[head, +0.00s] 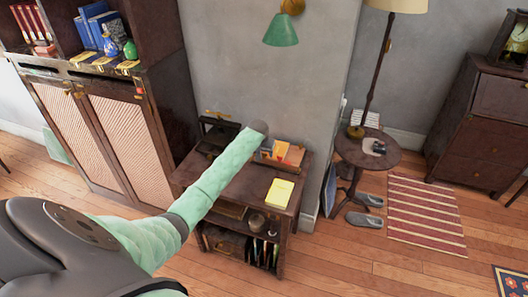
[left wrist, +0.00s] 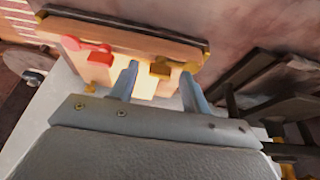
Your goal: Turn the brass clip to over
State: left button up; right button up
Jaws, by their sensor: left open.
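In the left wrist view a brass clip (left wrist: 160,68) sits on the face of a light wooden board (left wrist: 130,45), near its right end. A red clip-like piece (left wrist: 88,50) is on the same board further left. My left gripper (left wrist: 160,73) is open, its two grey fingers pointing at the board with the brass clip between the fingertips in the picture. I cannot tell whether they touch it. In the head view my left forearm reaches over a low dark cabinet (head: 250,187), and its fingers are hidden. My right gripper is not in view.
A yellow pad (head: 280,192) and a wooden holder with orange papers (head: 284,153) are on the cabinet. A black object (head: 218,132) stands at its back left. A grey wall is close behind. A round side table (head: 367,150) stands to the right.

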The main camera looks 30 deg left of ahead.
pick_arm(q)
jog(key=c, duration=1)
